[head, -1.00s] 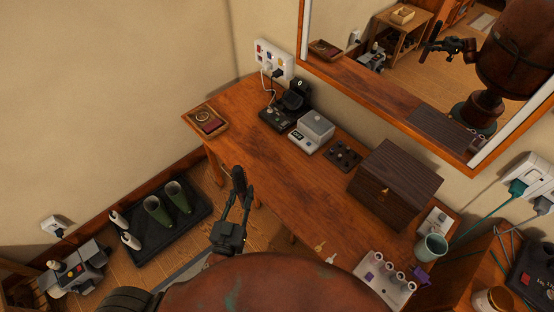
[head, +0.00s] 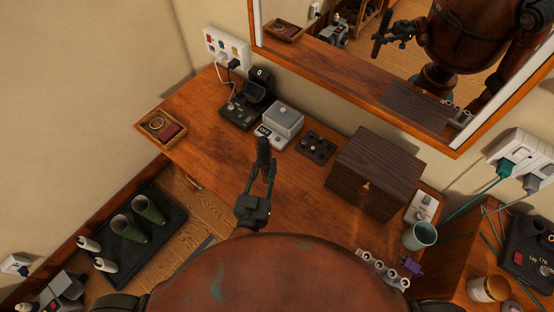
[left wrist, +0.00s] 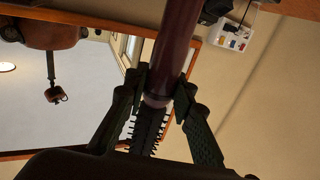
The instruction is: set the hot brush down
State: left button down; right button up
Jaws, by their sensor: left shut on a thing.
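The hot brush has a dark red handle (left wrist: 175,40) and a black bristled barrel (left wrist: 147,128) in the left wrist view. My left gripper (left wrist: 160,92) is shut on it, one finger on each side near where handle and barrel meet. In the head view my left gripper (head: 262,174) is over the front part of the wooden table (head: 215,150), and the dark brush (head: 263,153) rises from between its fingers. I cannot tell its exact height above the table. My right gripper is not in view.
The back of the table holds a black device (head: 245,105), a grey-white box (head: 284,121), a black knob panel (head: 316,147) and a dark wooden chest (head: 372,172). A small tray (head: 144,129) is at the left end. Bare tabletop lies left of my gripper. A mirror (head: 350,65) hangs behind.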

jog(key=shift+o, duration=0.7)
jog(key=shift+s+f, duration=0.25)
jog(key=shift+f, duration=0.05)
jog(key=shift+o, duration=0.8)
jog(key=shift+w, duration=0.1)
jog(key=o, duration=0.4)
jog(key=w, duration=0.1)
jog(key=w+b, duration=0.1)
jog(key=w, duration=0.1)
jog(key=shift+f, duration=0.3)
pick_arm(q)
jog(key=w+d+f+b, duration=0.1)
jog(key=w+f+b, duration=0.4)
jog(key=w+f, duration=0.8)
jog(key=shift+w+d+m+h, duration=0.3)
jog(key=shift+w+d, duration=0.1)
jog(key=shift+w, duration=0.05)
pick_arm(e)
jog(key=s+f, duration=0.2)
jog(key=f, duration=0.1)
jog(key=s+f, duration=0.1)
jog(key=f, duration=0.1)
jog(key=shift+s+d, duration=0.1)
pick_arm(q)
jog(key=shift+r, duration=0.1)
